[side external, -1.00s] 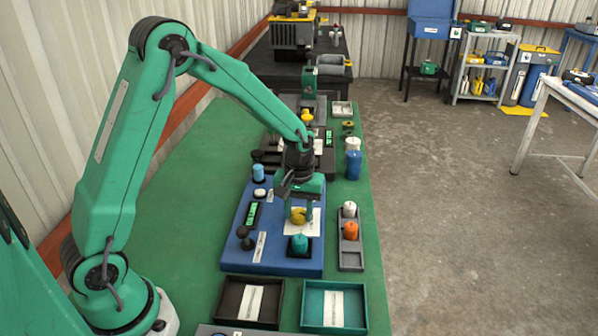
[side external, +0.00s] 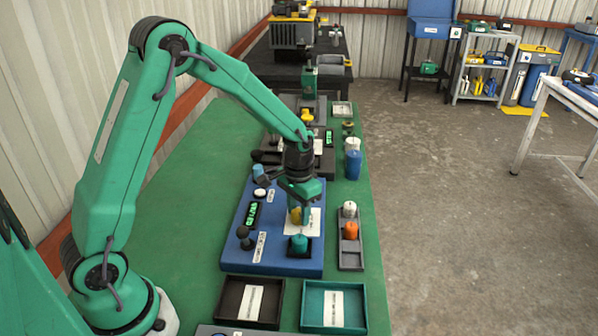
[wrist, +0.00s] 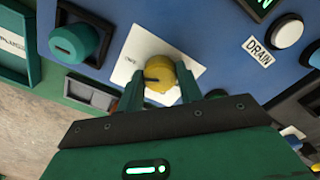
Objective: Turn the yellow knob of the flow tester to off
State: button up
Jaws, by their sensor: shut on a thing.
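The yellow knob (wrist: 160,76) stands on a white label plate (wrist: 138,44) on the blue panel of the flow tester (side external: 231,257). It has a dark pointer mark on its left side in the wrist view. In the side view the knob (side external: 296,216) is partly hidden by my fingers. My gripper (wrist: 161,92) is shut on the knob, one finger on each side; it also shows in the side view (side external: 299,212). The lettering on the plate is too small to read.
A teal cylinder (wrist: 74,42) sits in a dark square beside the knob. A white button (wrist: 289,31) stands by the DRAIN label (wrist: 258,50). A dark tray (side external: 227,301) and a teal tray (side external: 309,301) lie in front. A grey rack (side external: 351,262) holds small cylinders at right.

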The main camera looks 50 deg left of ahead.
aim_at(298, 213)
jog(key=shift+m, duration=1.1)
jog(key=o, duration=1)
jog(key=shift+r, duration=0.1)
notch_tip(298, 213, up, 7)
jog(key=shift+f, duration=0.1)
jog(key=shift+r, duration=0.45)
jog(key=shift+r, duration=0.1)
